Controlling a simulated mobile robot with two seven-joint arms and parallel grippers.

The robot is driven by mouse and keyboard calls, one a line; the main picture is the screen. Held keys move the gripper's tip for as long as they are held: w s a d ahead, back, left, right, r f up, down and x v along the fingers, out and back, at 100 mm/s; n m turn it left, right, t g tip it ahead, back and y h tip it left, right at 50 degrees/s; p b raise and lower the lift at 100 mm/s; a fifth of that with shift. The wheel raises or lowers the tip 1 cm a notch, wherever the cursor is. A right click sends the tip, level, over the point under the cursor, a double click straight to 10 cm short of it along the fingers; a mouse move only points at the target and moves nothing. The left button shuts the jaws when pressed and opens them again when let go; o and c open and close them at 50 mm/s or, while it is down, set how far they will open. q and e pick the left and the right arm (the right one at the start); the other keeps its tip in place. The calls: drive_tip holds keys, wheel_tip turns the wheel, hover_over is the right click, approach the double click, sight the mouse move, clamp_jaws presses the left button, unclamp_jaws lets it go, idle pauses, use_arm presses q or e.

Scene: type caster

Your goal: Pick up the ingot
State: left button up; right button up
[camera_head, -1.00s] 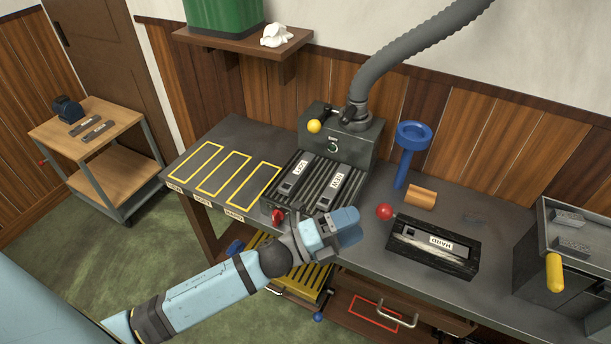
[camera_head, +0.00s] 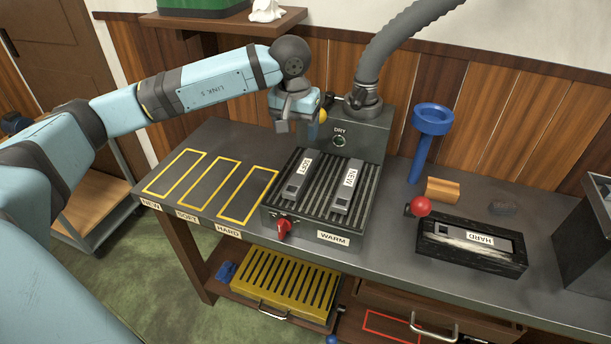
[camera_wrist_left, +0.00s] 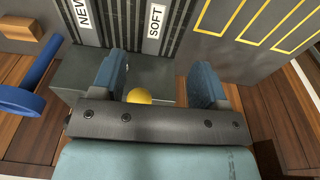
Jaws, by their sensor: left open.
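Grey ingot-like bars labelled SOFT (camera_head: 294,186) and NEW (camera_head: 342,203) lie side by side on the ridged WARM plate (camera_head: 368,205). A bar labelled HARD (camera_head: 455,234) lies in a black tray (camera_head: 510,262) at the right. My left gripper (camera_head: 300,126) is open and empty, above the back left of the plate. In the left wrist view its two blue fingers (camera_wrist_left: 157,82) are apart, with the SOFT bar (camera_wrist_left: 157,28) ahead of them and the NEW bar (camera_wrist_left: 84,14) beside it. My right gripper is not in view.
A yellow ball knob (camera_head: 323,116) sits on the DRY box (camera_head: 372,140) close to my left gripper. A blue funnel stand (camera_head: 420,150), a wooden block (camera_head: 442,190) and a red ball (camera_head: 421,206) stand right of the plate. Yellow-outlined slots (camera_head: 212,190) at the left are empty.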

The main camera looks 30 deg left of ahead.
use_arm(q)
hover_over(303, 169)
drive_tip(key=s, duration=0.1)
drive_tip(key=f, duration=0.8)
drive_tip(key=shift+a+f, duration=0.1)
drive_tip(key=shift+a, duration=0.1)
drive_tip(key=shift+w+d+f, duration=0.1)
drive_tip(key=shift+w+f, duration=0.05)
drive_tip(key=shift+f, duration=1.15)
drive_tip(key=shift+w+d+f, duration=0.1)
drive_tip(key=shift+w+f, duration=0.05)
drive_tip(key=shift+f, duration=1.15)
clamp_jaws()
drive_tip(key=shift+w+r, duration=0.1)
